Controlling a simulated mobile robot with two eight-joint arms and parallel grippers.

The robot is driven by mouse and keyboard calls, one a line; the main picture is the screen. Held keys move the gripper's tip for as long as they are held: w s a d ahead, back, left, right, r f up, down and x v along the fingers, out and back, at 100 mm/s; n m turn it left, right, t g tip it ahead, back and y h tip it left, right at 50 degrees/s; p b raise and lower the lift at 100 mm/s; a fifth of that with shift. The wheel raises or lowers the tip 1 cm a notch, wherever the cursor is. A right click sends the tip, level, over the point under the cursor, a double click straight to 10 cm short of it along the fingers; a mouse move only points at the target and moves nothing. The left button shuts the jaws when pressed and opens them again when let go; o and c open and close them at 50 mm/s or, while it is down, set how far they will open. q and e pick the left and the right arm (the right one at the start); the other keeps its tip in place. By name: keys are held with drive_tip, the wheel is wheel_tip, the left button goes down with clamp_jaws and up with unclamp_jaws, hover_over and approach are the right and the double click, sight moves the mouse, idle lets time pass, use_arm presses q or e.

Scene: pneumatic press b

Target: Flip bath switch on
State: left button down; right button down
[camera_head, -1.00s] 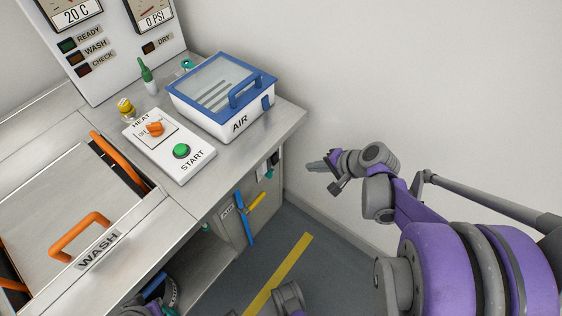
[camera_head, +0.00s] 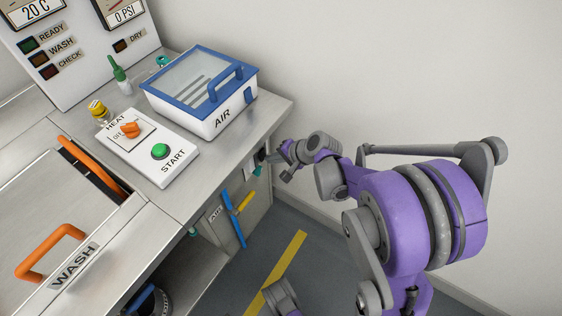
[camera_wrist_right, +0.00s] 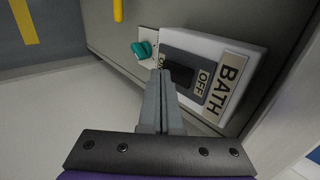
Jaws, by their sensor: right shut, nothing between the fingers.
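The bath switch (camera_wrist_right: 179,74) is a black rocker on a white box on the cabinet's side, with BATH (camera_wrist_right: 226,87) and OFF (camera_wrist_right: 201,84) labels and a partly hidden ON label, in the right wrist view. My right gripper (camera_wrist_right: 161,76) is shut and empty, its fingertips at the ON end of the rocker; I cannot tell whether they touch it. In the head view, my right gripper (camera_head: 270,158) is at the cabinet's right face below the countertop, and the switch there is mostly hidden. My left gripper is not in view.
A teal knob (camera_wrist_right: 141,49) sits beside the switch box. A blue valve handle (camera_head: 232,218) and a yellow one (camera_head: 243,202) are lower on the cabinet. The AIR box (camera_head: 205,90) and START panel (camera_head: 150,145) stand on the counter above. The wall is to the right.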

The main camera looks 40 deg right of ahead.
drive_tip(key=shift+w+a, duration=0.1)
drive_tip(key=shift+w, duration=0.15)
drive_tip(key=shift+w+f, duration=0.1)
idle(0.3)
drive_tip(key=shift+r, duration=0.2)
drive_tip(key=shift+r+p, duration=0.6)
drive_tip(key=shift+r, duration=0.1)
